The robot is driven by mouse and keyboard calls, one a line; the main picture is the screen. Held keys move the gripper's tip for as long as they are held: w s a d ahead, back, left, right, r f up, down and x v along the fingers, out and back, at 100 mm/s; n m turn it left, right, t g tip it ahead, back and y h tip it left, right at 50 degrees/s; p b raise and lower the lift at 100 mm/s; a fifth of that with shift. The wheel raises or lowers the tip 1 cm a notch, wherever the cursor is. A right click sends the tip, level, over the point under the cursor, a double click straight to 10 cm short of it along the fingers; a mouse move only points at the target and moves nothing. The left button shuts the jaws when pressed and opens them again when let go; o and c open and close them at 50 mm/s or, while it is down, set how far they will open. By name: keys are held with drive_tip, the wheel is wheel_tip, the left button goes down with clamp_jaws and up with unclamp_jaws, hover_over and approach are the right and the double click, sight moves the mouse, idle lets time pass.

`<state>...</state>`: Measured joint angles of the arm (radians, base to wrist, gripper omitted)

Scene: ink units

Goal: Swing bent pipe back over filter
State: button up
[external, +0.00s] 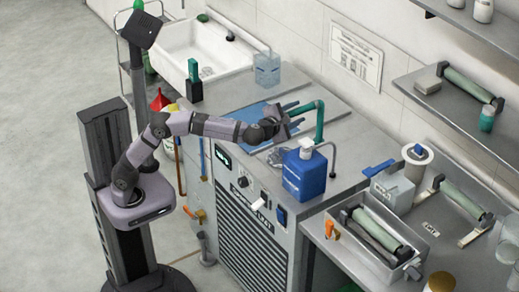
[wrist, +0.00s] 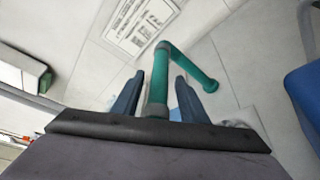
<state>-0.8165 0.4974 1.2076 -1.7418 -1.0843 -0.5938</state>
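The bent pipe (external: 319,122) is teal green and rises from the metal worktop, its upper arm reaching left toward my gripper (external: 288,124). In the wrist view, the pipe (wrist: 157,88) runs between my two dark fingers, with its bend above them and another leg slanting down to the right. The fingers stand on both sides of the pipe, with narrow gaps showing, so my gripper looks open around it. I cannot pick out the filter for certain; the area under the pipe's free end is partly hidden by my gripper.
A blue jug (external: 304,174) with a white cap stands close to my gripper at the worktop's front. A thin grey curved tube (external: 333,157) is right of it. A clear container (external: 267,68) and sink (external: 205,50) lie behind. A roller tray (external: 380,235) is on the right.

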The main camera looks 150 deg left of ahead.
drive_tip(key=v, duration=0.6)
drive_tip(key=shift+d+r, duration=0.1)
drive_tip(key=shift+d, duration=0.15)
drive_tip(key=shift+w, duration=0.1)
